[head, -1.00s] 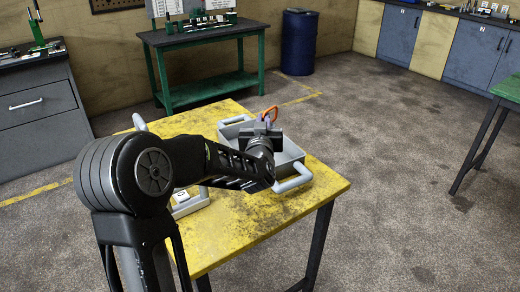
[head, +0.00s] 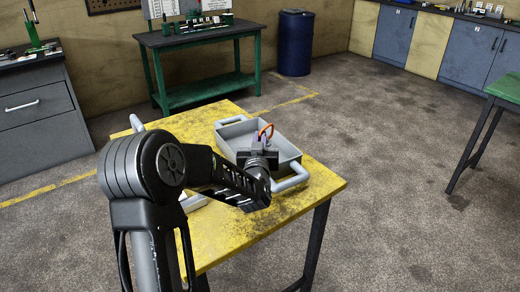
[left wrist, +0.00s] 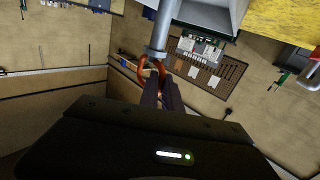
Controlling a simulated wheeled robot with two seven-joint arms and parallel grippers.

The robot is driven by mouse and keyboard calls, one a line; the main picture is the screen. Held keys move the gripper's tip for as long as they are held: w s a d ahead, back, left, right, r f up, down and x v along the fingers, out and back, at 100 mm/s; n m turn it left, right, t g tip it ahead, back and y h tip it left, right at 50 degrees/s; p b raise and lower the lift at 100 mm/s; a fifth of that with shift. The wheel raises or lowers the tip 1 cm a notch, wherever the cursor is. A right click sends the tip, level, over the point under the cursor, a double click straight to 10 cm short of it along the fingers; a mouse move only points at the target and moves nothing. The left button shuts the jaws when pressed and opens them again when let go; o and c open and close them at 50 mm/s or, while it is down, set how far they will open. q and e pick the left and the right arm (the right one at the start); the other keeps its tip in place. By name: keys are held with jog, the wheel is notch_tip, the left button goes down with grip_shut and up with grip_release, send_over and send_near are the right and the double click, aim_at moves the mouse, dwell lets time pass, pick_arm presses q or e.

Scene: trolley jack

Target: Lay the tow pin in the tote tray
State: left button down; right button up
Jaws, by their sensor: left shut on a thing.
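The tow pin has an orange ring (head: 267,128) and a grey shaft (left wrist: 164,28). My left gripper (head: 261,145) is shut on the ring, as the left wrist view (left wrist: 161,92) shows. In that view, the shaft extends from the ring towards the picture's top, where part of the grey tray shows. The grey tote tray (head: 284,148), with a tube handle at each end, stands on the yellow table. In the head view the gripper and ring overlap the tray; I cannot tell how high the pin is above it. My right gripper is not in view.
The yellow table (head: 240,225) has bare room in front of the tray. A second grey handled item (head: 137,122) at its left is mostly hidden by my arm. A green workbench (head: 200,96), a blue barrel (head: 295,44) and a grey drawer cabinet (head: 45,110) stand beyond.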

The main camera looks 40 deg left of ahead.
pick_arm(q)
notch_tip(320, 180, down, 4)
jog(key=shift+r, duration=0.2)
jog(key=shift+f, duration=0.15)
jog(key=c, duration=1.6)
grip_release()
jog(key=shift+o, duration=0.2)
